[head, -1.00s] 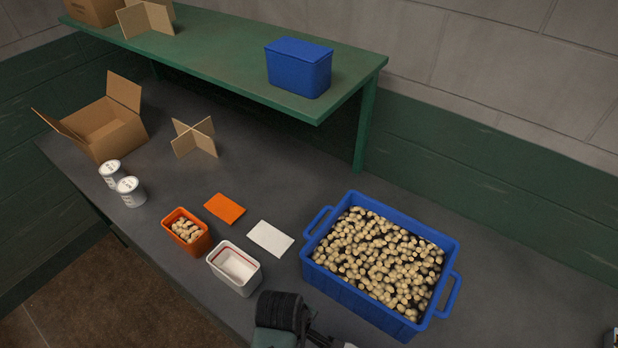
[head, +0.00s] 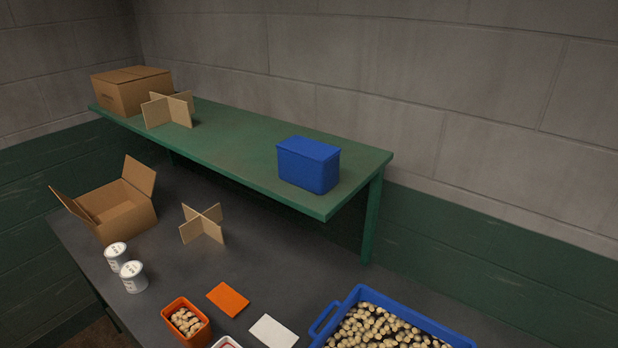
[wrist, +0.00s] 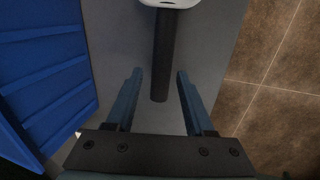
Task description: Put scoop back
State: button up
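The scoop shows in the wrist view, with a dark round handle (wrist: 162,48) and part of a white head (wrist: 170,3) cut off at the top edge. My gripper (wrist: 159,74) is open. The handle's end lies in line with the gap between the two fingers, with room on both sides; I cannot tell how far below the fingertips it is. The scoop and my gripper are not in the head view. The blue crate of peanut-like pieces (head: 350,299) is at the bottom of the head view, and its blue wall (wrist: 45,75) fills the wrist view's left side.
On the grey table are an orange container (head: 168,308), a white container (head: 222,345) cut off below, two cards, two cans (head: 132,277), an open carton (head: 120,212) and a cardboard divider (head: 203,225). A lidded blue box (head: 308,165) stands on the green shelf (head: 235,151).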

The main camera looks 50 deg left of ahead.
jog(key=v, duration=1.2)
jog(key=w+a+r+m+t+y, duration=0.25)
jog(key=w+r+m+t, duration=0.25)
jog(key=w+r, duration=0.75)
jog(key=w+d+r+m+t, duration=0.2)
jog(key=w+r, duration=0.2)
jog(key=r, duration=0.3)
jog(key=w+d+r+m+t+y, duration=0.1)
jog(key=w+d+r+m+t, duration=0.2)
jog(key=r, duration=0.5)
jog(key=w+d+r+m+t, duration=0.1)
jog(key=w+d+r+t, duration=0.1)
jog(key=w+r, duration=0.35)
jog(key=s+d+r+m+t, duration=0.1)
jog(key=d+r+m+t, duration=0.15)
jog(key=r, duration=0.55)
jog(key=d+r+m+t, duration=0.2)
jog(key=d+r+t, duration=0.15)
jog(key=r, duration=0.45)
jog(key=s+d+r+m+t+h, duration=0.2)
jog(key=s+d+r, duration=0.3)
jog(key=r, duration=0.4)
jog(key=s+d+r+m+t+h, duration=0.2)
jog(key=s+d+r+m+t, duration=0.1)
jog(key=r, duration=0.6)
jog(key=s+d+t, duration=0.1)
jog(key=s+d, duration=0.1)
jog(key=shift+s+d+t, duration=0.25)
jog(key=shift+s+t, duration=0.05)
jog(key=shift+t, duration=0.1)
